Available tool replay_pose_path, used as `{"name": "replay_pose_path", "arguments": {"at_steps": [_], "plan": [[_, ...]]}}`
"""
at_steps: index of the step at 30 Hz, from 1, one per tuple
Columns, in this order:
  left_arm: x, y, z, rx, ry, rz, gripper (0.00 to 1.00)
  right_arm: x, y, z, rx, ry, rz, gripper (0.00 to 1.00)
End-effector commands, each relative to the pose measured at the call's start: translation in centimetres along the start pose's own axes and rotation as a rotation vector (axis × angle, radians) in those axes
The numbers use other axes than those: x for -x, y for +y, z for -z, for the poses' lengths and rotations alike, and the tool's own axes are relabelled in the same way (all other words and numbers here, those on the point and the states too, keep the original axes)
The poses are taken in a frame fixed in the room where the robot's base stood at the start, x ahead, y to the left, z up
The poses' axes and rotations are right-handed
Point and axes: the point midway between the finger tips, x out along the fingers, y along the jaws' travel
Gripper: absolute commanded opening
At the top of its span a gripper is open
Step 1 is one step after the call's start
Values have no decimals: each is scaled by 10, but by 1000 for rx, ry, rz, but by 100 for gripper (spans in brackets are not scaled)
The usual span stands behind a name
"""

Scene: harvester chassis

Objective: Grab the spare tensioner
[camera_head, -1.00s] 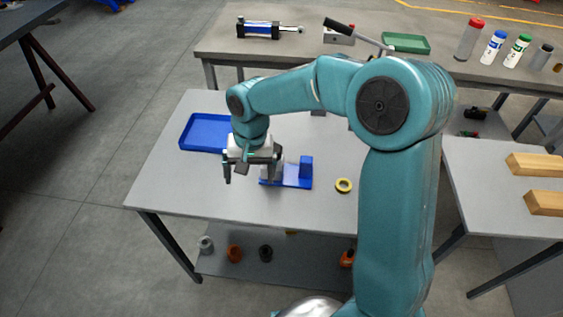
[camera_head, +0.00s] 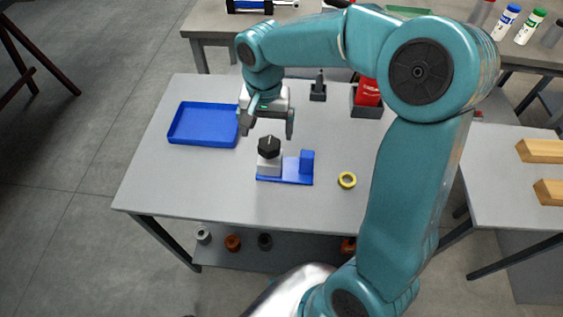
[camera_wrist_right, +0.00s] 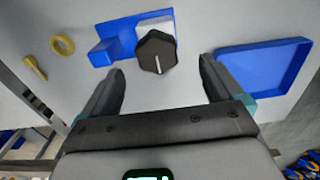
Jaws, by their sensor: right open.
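A black faceted knob (camera_head: 269,147) with a white line on top sits on a pale grey block, at the left end of a blue holder (camera_head: 290,177) on the grey table. It may be the spare tensioner; I cannot tell for certain. My right gripper (camera_head: 268,128) is open and empty, just above and behind the knob in the head view. In the right wrist view, the knob (camera_wrist_right: 157,51) shows between the two open fingers and a little beyond their tips, not touching them. My left gripper is not in view.
A blue tray (camera_head: 203,144) lies left of the holder, and a yellow ring (camera_head: 347,180) lies to its right. A red container in a dark holder (camera_head: 367,99) and a small dark stand (camera_head: 318,90) are behind. The table's front strip is clear.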

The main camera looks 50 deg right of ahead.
Motion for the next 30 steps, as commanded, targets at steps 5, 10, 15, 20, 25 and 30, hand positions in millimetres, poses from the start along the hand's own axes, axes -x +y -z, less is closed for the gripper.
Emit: {"name": "replay_pose_path", "arguments": {"at_steps": [5,10,15,20,25,30], "plan": [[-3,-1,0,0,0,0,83,-35,0,-1,0,-1,-2,94],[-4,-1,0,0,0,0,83,-46,0,0,0,-1,0,94],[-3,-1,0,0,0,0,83,-71,2,-3,0,-3,-3,94],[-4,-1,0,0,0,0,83,-93,2,-2,1,-2,-2,94],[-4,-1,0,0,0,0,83,-96,1,-1,0,1,1,94],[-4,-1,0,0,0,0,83,-96,1,-1,0,1,1,74]]}}
